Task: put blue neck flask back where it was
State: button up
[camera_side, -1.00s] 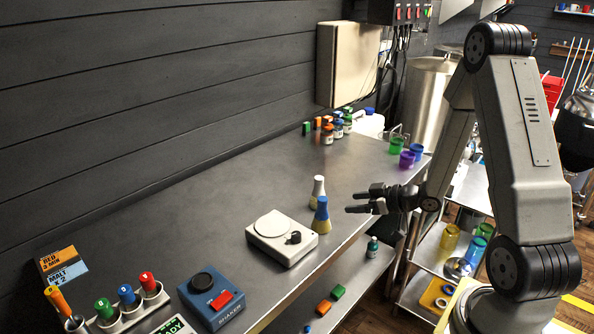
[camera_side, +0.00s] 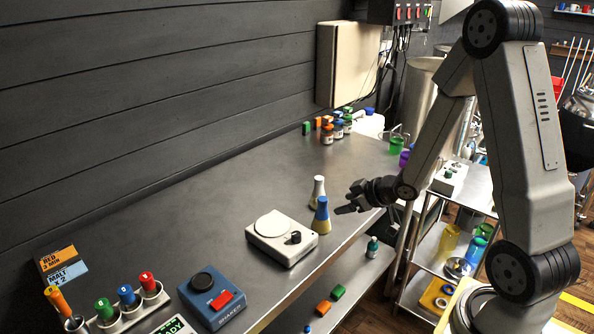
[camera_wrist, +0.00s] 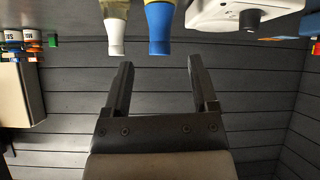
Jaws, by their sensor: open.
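The blue neck flask (camera_side: 321,215) stands upright on the steel bench near its front edge, with pale yellow contents in its lower part. A similar flask with a white neck (camera_side: 317,190) stands just behind it. In the wrist view the blue neck (camera_wrist: 158,28) and the white neck (camera_wrist: 115,36) hang from the top of the picture, side by side. My gripper (camera_side: 345,202) is just right of the blue neck flask in the side view. In the wrist view its two fingers (camera_wrist: 160,70) are spread apart with nothing between them. The necks are beyond the fingertips.
A white round-topped device (camera_side: 282,237) with a black knob stands left of the flasks. A blue shaker (camera_side: 212,300) and a rack of coloured tubes (camera_side: 130,306) are at front left. Small bottles (camera_side: 338,130) stand at the back. The bench middle is clear.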

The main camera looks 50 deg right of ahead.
jog(key=s+a+r+m+g, duration=0.2)
jog(key=s+a+r+g, duration=0.1)
jog(key=s+a+g, duration=0.4)
jog(key=s+a, duration=0.3)
jog(key=a, duration=0.4)
jog(key=shift+a+g, duration=0.15)
jog(key=shift+g, duration=0.15)
dwell(0.6)
